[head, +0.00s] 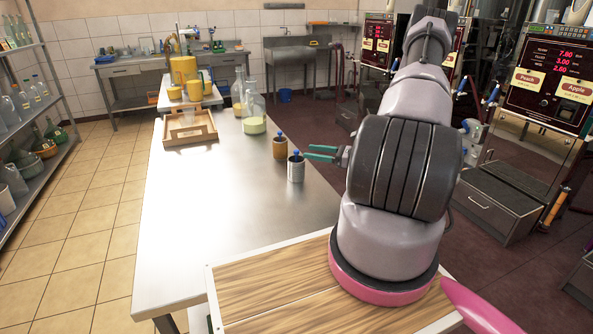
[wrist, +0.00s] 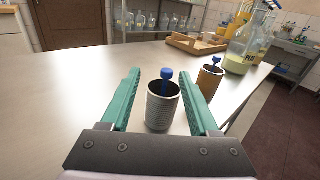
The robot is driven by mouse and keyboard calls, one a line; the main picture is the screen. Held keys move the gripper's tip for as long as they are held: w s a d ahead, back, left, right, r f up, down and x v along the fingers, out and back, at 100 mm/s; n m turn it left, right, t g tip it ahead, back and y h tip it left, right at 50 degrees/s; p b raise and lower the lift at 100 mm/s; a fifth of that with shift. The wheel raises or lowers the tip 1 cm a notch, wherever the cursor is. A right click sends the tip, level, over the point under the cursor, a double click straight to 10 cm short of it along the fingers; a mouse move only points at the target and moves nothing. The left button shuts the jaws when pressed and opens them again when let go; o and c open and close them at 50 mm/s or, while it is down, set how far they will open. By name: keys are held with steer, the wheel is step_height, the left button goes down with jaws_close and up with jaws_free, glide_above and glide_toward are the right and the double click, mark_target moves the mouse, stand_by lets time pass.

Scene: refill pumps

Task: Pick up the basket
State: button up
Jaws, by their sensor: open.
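A shallow wooden crate with a raised handle piece (head: 190,133) stands on the steel table; it also shows at the back of the wrist view (wrist: 188,45). It is the most basket-like thing on the table. My gripper (head: 308,151) is open and empty, well short of the crate, over the table's right side. In the head view, the can (head: 296,172) stands just left of the fingertips, apparently not held.
A brown can with a blue knob (head: 280,148) stands just behind the grey one. Glass flasks (head: 254,120) and yellow containers (head: 184,68) stand further back. The steel table (head: 215,215) is clear at front left. A shelf (head: 45,105) of bottles lines the left.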

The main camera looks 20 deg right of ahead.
mark_target(296, 162)
steer(key=w+a+f+m, duration=0.1)
steer(key=w+a+f, duration=0.1)
steer(key=w+a, duration=0.4)
steer(key=shift+w+a+t, duration=0.2)
steer(key=shift+w+t, duration=0.2)
steer(key=shift+w, duration=0.5)
steer(key=shift+c, duration=0.4)
jaws_close()
